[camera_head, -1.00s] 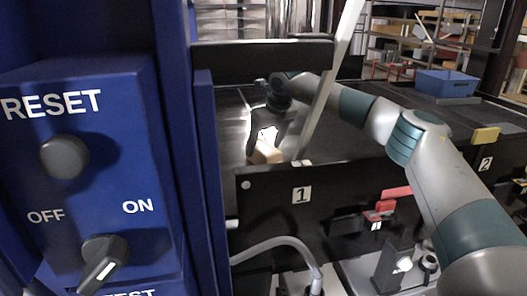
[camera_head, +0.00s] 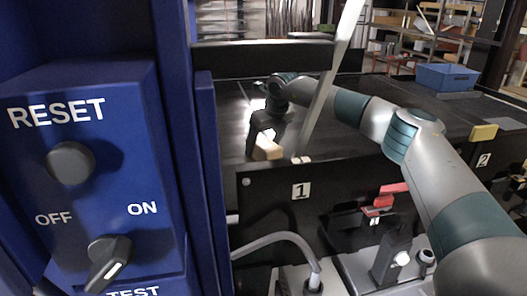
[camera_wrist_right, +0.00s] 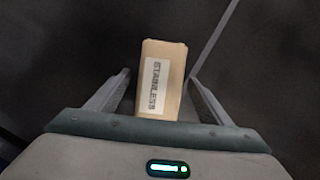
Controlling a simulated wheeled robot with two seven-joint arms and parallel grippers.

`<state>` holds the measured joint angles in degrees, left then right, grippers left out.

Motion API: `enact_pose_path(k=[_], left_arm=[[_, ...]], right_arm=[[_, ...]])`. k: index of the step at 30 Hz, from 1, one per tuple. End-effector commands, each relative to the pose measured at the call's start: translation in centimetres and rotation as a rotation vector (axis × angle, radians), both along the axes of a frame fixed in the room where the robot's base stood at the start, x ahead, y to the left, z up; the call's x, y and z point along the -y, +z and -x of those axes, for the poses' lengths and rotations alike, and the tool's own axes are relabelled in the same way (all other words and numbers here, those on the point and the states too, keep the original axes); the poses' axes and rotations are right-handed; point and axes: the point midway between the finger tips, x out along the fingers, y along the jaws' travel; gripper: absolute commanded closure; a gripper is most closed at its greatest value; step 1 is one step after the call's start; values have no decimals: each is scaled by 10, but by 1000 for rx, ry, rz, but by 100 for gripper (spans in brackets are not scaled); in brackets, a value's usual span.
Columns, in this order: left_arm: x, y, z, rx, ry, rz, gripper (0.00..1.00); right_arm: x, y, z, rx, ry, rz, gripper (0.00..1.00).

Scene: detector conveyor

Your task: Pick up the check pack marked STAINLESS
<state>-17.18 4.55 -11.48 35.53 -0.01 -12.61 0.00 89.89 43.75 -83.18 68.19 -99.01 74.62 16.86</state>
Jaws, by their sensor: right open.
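The STAINLESS check pack (camera_wrist_right: 173,92) is a tan box with a white label, lying on the dark conveyor belt (camera_head: 385,105). In the right wrist view it lies between the two open fingers of my right gripper (camera_wrist_right: 157,88), with a gap visible on each side. In the head view the pack (camera_head: 268,149) shows as a small tan block just below the right gripper (camera_head: 263,138), partly hidden by it. My left gripper is not in view.
A blue control box (camera_head: 95,190) with RESET and OFF/ON knobs fills the left. A slanted pale bar (camera_head: 328,85) stands beside the gripper. A black side panel marked 1 (camera_head: 270,215) edges the belt. A blue bin (camera_head: 446,77) stands at the far right.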

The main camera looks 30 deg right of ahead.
Motion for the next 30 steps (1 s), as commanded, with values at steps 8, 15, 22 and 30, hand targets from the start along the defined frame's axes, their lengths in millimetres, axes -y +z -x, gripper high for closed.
enact_pose_path(k=[8, 15, 22, 30], left_arm=[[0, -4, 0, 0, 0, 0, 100], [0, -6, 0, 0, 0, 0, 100], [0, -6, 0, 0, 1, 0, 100], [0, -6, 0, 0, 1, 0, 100]], right_arm=[[0, -4, 0, 0, 0, 0, 27], [0, -5, 0, -1, 0, 0, 27], [0, -5, 0, -1, 0, 0, 27], [0, -5, 0, 0, 0, 0, 77]])
